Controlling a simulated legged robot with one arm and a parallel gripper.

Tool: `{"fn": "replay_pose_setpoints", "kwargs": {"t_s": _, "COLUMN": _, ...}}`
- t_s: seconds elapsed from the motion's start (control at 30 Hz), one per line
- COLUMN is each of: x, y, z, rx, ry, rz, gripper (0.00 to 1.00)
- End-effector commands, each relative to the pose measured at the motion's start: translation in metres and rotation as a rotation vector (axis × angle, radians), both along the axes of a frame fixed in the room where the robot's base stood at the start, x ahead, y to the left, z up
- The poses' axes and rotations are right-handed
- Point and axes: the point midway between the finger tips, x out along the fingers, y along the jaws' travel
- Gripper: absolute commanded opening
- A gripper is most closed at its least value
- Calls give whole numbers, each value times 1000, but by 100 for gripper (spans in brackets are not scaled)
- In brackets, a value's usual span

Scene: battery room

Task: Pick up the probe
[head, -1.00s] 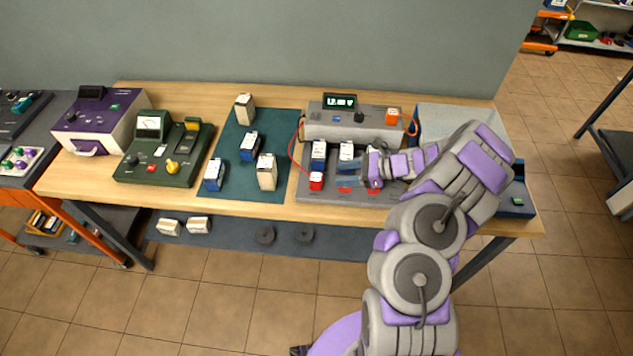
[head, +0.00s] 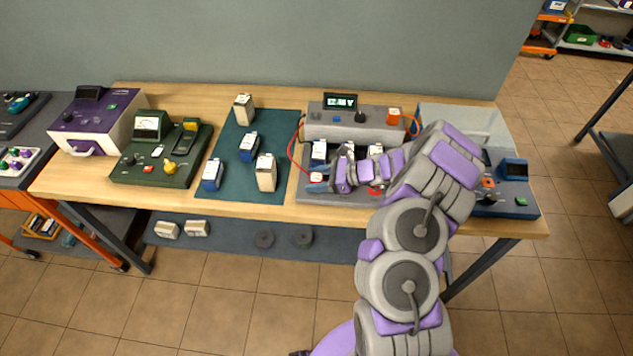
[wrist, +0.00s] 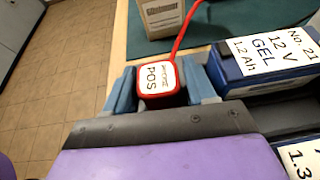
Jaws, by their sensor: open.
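The probe is a red block with a white label reading POS (wrist: 160,78), with a red lead running up from it. In the head view the probe (head: 316,177) sits at the left front of the grey test station (head: 310,193). My gripper (wrist: 163,88) is open, with one blue finger on each side of the probe. The finger pads look very near its sides; I cannot tell whether they touch. In the head view my gripper (head: 319,184) partly covers the probe and the batteries behind it.
A blue-sided 12 V GEL battery (wrist: 265,55) stands close to the right finger. Several batteries stand on the green mat (head: 233,135) to the left. The meter (head: 352,121) with a lit display stands behind. A blue device (head: 515,200) is on the right.

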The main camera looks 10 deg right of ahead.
Motion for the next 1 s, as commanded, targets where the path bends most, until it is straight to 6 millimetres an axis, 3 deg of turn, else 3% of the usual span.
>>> {"fn": "replay_pose_setpoints", "kwargs": {"t_s": 0.07, "x": 0, "y": -1, "z": 0, "rx": 0, "ry": 0, "rz": -1, "gripper": 55}}
{"fn": "replay_pose_setpoints", "kwargs": {"t_s": 0.53, "x": 0, "y": -1, "z": 0, "rx": -1, "ry": 0, "rz": -1, "gripper": 11}}
{"fn": "replay_pose_setpoints", "kwargs": {"t_s": 0.77, "x": 0, "y": -2, "z": 4, "rx": -1, "ry": -2, "rz": -1, "gripper": 11}}
{"fn": "replay_pose_setpoints", "kwargs": {"t_s": 1.0, "x": 1, "y": -2, "z": 44, "rx": 0, "ry": -5, "rz": -1, "gripper": 11}}
